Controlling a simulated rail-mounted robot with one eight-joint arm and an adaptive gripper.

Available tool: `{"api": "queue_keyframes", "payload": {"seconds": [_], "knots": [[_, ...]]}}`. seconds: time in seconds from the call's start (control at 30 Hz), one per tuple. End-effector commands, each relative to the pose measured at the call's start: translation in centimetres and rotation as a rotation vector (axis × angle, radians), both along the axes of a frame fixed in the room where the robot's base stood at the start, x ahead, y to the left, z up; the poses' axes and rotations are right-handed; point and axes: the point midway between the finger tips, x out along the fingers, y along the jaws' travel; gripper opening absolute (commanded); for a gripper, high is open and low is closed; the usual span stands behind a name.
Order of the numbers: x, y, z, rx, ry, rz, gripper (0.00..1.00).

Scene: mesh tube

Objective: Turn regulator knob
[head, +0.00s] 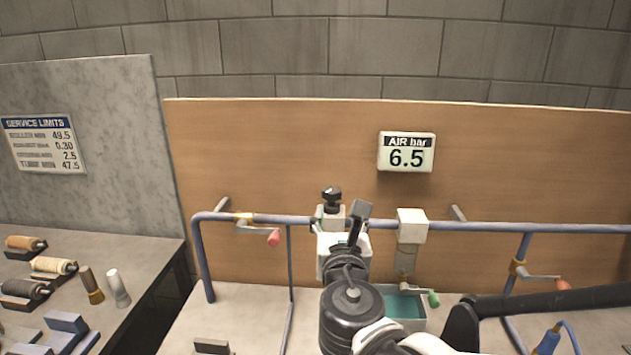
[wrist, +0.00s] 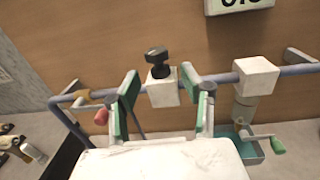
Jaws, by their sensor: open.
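The regulator is a white block (head: 330,214) with a black knob (head: 332,197) on top, set on the blue pipe. In the wrist view the knob (wrist: 157,58) stands upright above the block (wrist: 163,93). My gripper (wrist: 159,80) is open, with one green-padded finger to the left of the regulator and one to the right in that view. The fingers appear apart from the knob. In the head view my gripper (head: 350,222) is just in front of the regulator and hides its lower part. The display (head: 406,152) reads AIR bar 6.5.
The blue pipe (head: 470,228) runs along the wooden panel. A red-handled lever (head: 273,237) hangs left of the regulator. To the right are a white box (head: 411,226), a green-handled lever (head: 433,299) and a teal-filled tray (head: 404,308). Spools (head: 53,266) lie on the left bench.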

Motion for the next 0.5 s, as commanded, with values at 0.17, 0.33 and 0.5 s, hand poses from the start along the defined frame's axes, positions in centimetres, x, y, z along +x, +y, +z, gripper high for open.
{"api": "queue_keyframes", "payload": {"seconds": [0.17, 0.33, 0.5], "knots": [[0.6, 0.6, 0.2, -0.042, -0.013, 0.012, 0.42], [2.6, 0.5, 0.1, -0.039, -0.012, 0.009, 0.42], [5.3, 0.6, 0.2, -0.037, -0.011, 0.008, 0.42]]}}
